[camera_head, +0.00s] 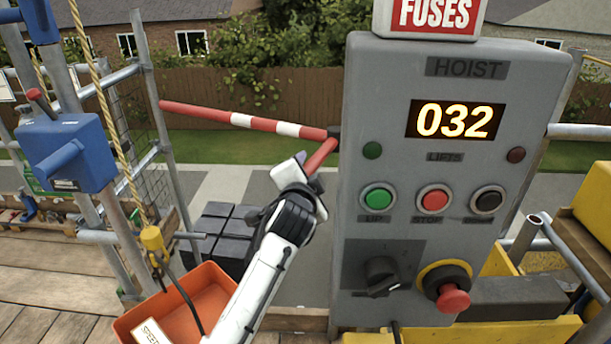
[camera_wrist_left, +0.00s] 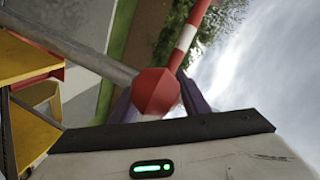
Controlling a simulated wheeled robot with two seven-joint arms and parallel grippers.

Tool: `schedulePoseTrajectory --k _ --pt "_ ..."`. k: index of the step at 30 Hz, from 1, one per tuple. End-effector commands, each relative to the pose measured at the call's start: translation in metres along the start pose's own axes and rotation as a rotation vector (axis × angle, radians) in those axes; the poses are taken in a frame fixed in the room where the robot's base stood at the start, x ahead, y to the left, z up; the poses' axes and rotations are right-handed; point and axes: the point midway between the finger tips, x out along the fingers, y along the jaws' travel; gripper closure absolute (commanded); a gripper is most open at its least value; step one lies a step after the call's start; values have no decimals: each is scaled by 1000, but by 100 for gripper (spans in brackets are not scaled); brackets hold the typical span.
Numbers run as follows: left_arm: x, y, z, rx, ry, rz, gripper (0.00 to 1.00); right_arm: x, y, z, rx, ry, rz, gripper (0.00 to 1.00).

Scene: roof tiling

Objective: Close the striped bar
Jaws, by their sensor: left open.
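The striped bar (camera_head: 250,121) is red and white. My left gripper is open. In the left wrist view a red faceted end (camera_wrist_left: 155,92) shows between its dark fingers (camera_wrist_left: 158,100), with a striped length (camera_wrist_left: 184,42) behind it. I cannot tell whether the fingers touch it. My right gripper is not in view.
The hoist box carries a display reading 032, buttons, a dark knob (camera_head: 382,276) and a red stop knob (camera_head: 453,297). A blue box with a lever (camera_head: 66,152) stands at the left.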

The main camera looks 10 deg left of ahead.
Motion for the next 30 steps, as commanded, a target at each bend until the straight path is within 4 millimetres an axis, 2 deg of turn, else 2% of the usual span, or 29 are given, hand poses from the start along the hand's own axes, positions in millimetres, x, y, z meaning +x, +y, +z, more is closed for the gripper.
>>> schedulePoseTrajectory --k 5,12,18,23,30 --pt "-21 1 0 -1 1 0 58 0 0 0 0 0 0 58" --pt "-64 2 1 -1 0 2 58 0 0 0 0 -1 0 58" --pt "-91 1 1 1 -1 2 58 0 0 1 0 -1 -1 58" --pt "-100 1 1 1 -2 2 58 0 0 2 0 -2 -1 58" --pt "-100 1 1 1 -2 1 58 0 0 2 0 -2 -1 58"
